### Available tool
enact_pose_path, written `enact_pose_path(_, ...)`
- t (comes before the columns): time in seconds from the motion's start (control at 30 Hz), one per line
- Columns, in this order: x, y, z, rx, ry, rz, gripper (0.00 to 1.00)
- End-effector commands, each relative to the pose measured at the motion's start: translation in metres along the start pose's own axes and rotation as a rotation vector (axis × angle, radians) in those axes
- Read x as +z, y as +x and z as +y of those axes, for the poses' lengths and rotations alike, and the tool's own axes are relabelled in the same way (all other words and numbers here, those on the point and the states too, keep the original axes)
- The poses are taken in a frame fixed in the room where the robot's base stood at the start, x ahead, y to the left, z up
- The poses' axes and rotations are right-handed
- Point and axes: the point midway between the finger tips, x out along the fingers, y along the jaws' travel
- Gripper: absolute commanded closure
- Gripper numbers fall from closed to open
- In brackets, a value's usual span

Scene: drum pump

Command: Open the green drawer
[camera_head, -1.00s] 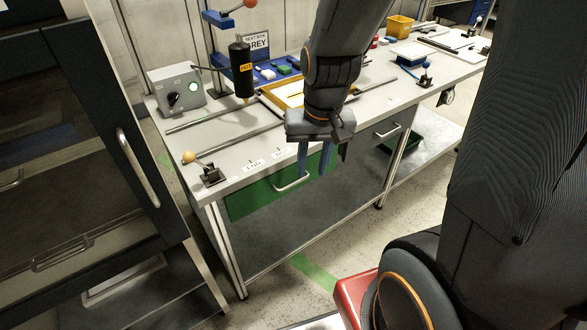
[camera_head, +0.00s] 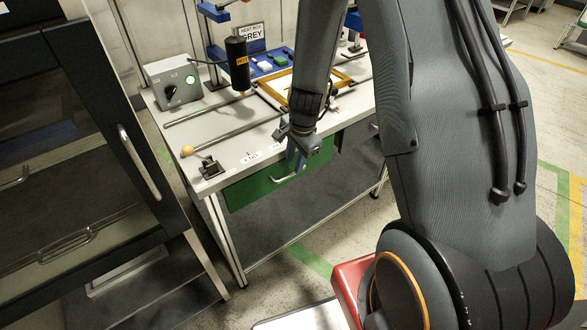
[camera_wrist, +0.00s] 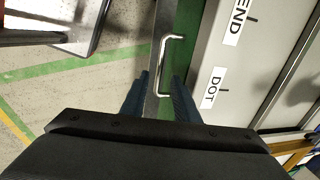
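The green drawer (camera_head: 250,192) sits closed under the left part of the workbench, its front flush below the top. Its silver handle (camera_head: 284,179) shows partly beside my gripper (camera_head: 297,158), which hangs in front of the drawer's right part and hides some of it. In the wrist view the silver bar handle (camera_wrist: 166,62) stands off the green drawer front (camera_wrist: 187,40). The blue fingers of my gripper (camera_wrist: 160,85) are apart and empty. The handle's near end lies between the fingertips in that picture; I cannot tell whether they touch it.
The workbench top (camera_head: 225,150) above the drawer carries a control box (camera_head: 173,84), rails and a ball-tipped lever (camera_head: 188,151). A dark cabinet (camera_head: 80,150) with a vertical handle stands at left. Open floor lies before the bench.

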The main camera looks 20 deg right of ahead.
Motion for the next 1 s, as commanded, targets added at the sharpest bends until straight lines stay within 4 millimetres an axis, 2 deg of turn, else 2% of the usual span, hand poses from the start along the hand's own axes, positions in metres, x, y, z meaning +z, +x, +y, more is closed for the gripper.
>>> enact_pose_path(0.03, 0.000, 0.011, 0.001, 0.003, 0.000, -0.001, 0.72)
enact_pose_path(0.23, 0.000, 0.035, 0.000, 0.001, -0.001, 0.000, 0.72)
enact_pose_path(0.63, 0.000, 0.041, 0.000, 0.000, -0.003, 0.000, 0.72)
enact_pose_path(0.8, 0.000, 0.041, 0.000, 0.000, -0.003, 0.000, 0.99)
enact_pose_path(1.0, 0.000, 0.041, 0.000, 0.000, -0.003, 0.000, 1.00)
